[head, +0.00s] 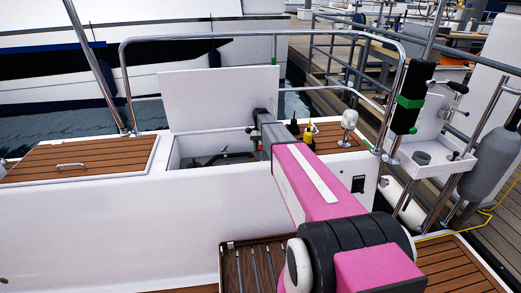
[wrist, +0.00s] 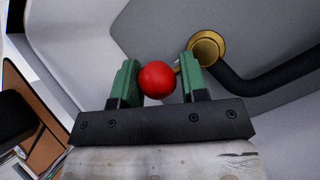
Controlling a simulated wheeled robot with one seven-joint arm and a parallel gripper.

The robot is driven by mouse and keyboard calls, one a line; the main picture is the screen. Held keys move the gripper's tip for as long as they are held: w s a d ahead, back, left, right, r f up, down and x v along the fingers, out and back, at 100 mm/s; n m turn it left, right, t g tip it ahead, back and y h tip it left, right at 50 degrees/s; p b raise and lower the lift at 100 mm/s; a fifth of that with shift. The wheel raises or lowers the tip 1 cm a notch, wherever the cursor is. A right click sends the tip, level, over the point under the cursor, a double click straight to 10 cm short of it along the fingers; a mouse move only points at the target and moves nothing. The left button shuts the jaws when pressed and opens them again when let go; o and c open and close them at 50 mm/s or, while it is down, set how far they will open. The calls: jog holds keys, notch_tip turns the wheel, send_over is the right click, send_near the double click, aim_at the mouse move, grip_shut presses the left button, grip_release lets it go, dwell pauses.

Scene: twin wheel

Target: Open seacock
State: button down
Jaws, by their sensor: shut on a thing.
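In the wrist view, my gripper (wrist: 158,70) has its two green fingers on either side of a red ball knob (wrist: 157,80) and is shut on it. Most of the lever is hidden by the knob and fingers. In the head view my arm reaches into an open locker (head: 190,150), and my gripper and the knob are hidden there.
The raised white lid (head: 220,98) stands behind the locker opening. A steel rail (head: 255,36) arches over it. Small bottles (head: 309,135) and a white fitting (head: 348,124) stand right of the arm. A closed teak hatch (head: 80,160) lies left. White locker walls surround the gripper closely.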

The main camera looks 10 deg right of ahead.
jog(key=c, duration=0.7)
grip_release()
jog(key=shift+o, duration=0.2)
